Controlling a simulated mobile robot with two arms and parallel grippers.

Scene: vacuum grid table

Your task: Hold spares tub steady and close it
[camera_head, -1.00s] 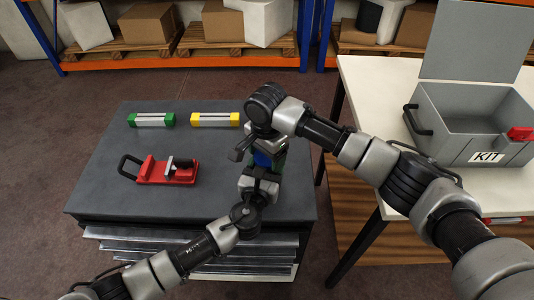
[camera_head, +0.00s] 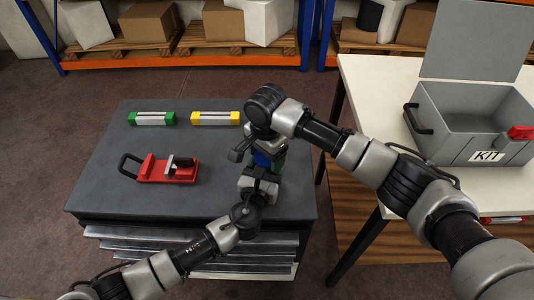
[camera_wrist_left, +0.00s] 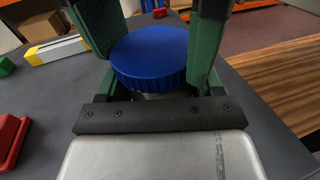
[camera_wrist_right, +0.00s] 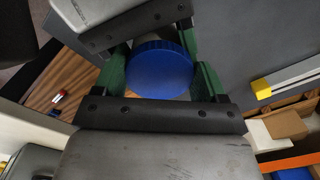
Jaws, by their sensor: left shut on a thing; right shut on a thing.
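The spares tub stands near the right edge of the dark table and is mostly hidden by my grippers in the head view. Its round, ribbed blue lid shows in the left wrist view (camera_wrist_left: 150,52) and in the right wrist view (camera_wrist_right: 158,72). My left gripper (camera_head: 262,174) comes from the front and is shut on the tub, below the lid. My right gripper (camera_head: 264,153) comes from above right and is shut on the lid. The lid looks level on top of the tub; whether it is fully seated cannot be told.
A green-ended bar (camera_head: 152,118), a yellow-ended bar (camera_head: 215,118) and a red clamp-like fixture (camera_head: 165,170) lie on the dark table (camera_head: 110,205). An open grey KIT box (camera_head: 465,115) stands on the white table at right. The table's front left is clear.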

